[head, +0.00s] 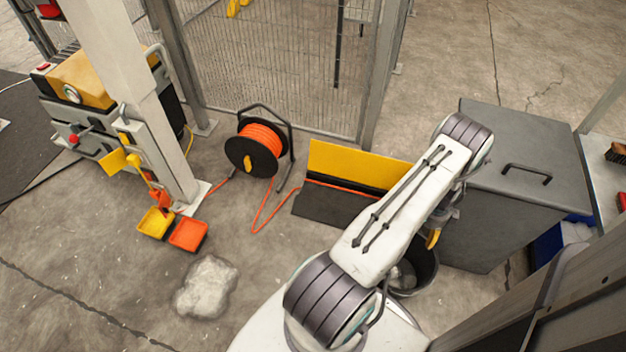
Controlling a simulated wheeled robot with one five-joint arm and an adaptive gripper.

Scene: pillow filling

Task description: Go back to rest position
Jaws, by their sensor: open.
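My arm rises from my white base and folds at the elbow near the grey chest. My gripper (433,239) is mostly hidden behind my own arm link; only a small yellow and dark part of it shows, beside the dark bucket (427,275). It is open, and I cannot see anything held in it. The bucket stands on the floor and some pale filling shows inside it. A clump of white filling (207,287) lies on the floor to the left of my base.
A grey lidded chest (500,215) stands close on the right, with a blue bin (548,245) beside it. An orange cable reel (258,150), a yellow panel (350,165) and a mesh fence (280,60) are ahead.

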